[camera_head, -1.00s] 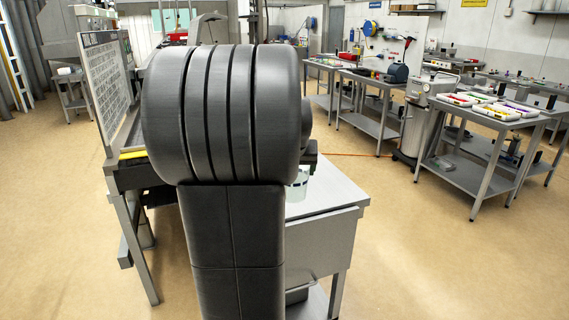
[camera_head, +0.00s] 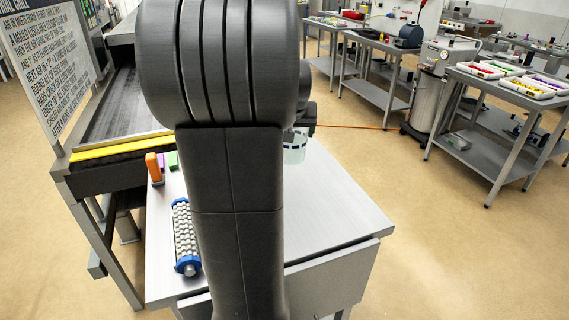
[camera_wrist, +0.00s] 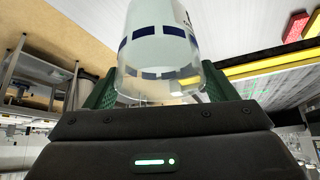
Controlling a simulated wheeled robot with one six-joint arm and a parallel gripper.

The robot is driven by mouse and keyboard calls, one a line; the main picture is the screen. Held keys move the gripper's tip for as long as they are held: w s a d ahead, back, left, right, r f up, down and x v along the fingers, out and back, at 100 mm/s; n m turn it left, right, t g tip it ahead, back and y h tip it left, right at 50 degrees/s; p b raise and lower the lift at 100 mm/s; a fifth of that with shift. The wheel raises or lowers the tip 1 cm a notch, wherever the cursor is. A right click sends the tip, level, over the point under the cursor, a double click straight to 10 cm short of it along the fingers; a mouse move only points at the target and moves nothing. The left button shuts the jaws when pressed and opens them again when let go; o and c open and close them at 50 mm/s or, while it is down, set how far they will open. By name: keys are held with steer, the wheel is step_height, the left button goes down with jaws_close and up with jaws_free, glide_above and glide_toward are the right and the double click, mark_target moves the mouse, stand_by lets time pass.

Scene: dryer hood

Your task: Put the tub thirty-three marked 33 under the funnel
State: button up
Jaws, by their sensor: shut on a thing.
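A pale, translucent tub (camera_wrist: 158,45) with a band of dark blue blocks is between the green-padded fingers of my gripper (camera_wrist: 162,88) in the wrist view. My gripper is shut on it. Part of a dark marking shows at the tub's upper right edge, but I cannot read a number. In the head view the tub (camera_head: 294,150) shows just right of my arm, over the grey bench; whether it touches the bench is unclear. My arm hides most of my gripper there. I cannot make out a funnel in either view.
The grey bench (camera_head: 335,205) is clear at right. At its left are a blue-ended roller (camera_head: 185,237), an orange block (camera_head: 154,168) and a green block (camera_head: 173,160). A dark machine with a yellow edge (camera_head: 122,146) and a lettered board (camera_head: 50,65) stand at left.

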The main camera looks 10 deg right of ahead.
step_height(320, 180, down, 8)
steer(key=shift+f, duration=0.15)
steer(key=shift+f, duration=0.1)
steer(key=o, duration=1)
steer(key=shift+c, duration=0.2)
